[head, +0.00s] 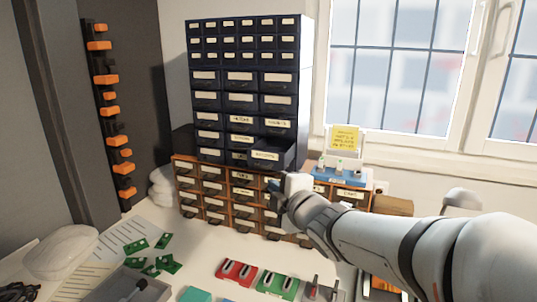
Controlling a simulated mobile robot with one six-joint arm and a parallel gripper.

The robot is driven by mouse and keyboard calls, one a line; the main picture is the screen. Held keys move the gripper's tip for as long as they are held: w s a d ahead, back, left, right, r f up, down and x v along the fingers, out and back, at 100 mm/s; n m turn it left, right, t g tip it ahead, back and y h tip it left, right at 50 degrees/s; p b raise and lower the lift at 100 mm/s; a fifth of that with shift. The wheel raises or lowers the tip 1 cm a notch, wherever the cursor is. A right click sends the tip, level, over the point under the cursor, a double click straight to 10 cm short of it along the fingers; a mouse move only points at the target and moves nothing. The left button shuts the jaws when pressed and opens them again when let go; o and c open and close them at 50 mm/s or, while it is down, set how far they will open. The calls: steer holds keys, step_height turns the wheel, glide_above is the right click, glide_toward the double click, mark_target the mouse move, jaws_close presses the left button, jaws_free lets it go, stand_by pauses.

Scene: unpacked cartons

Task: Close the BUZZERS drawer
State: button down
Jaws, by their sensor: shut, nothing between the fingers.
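A tall dark drawer cabinet (302,70) stands on a brown drawer unit in the head view. One drawer (270,156) in its lowest row, at the right, sticks out from the front. Its white label is too small to read for sure, so I cannot tell if it says BUZZERS. The other dark drawers look flush. My gripper (275,186) is shut and empty, just below and in front of the pulled-out drawer, before the brown drawers (213,186). Whether it touches anything I cannot tell.
A blue block (342,177) with small items and a yellow note (345,138) stand right of the cabinet. Red (236,272) and green (277,284) trays, green boards (137,246) and a grey tray (128,285) lie on the table in front. Orange bins line the left wall.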

glide_toward(258, 167)
steer(key=w+a, duration=0.2)
steer(key=a, duration=0.2)
steer(key=shift+w+d+f+p, duration=0.15)
steer(key=shift+w+d+p, duration=0.2)
steer(key=shift+w, duration=0.2)
steer(key=shift+w+d+f+p, duration=0.1)
steer(key=shift+w+d+p, duration=0.2)
steer(key=shift+w, duration=0.2)
steer(key=shift+w+d+f, duration=0.15)
steer(key=shift+w, duration=0.4)
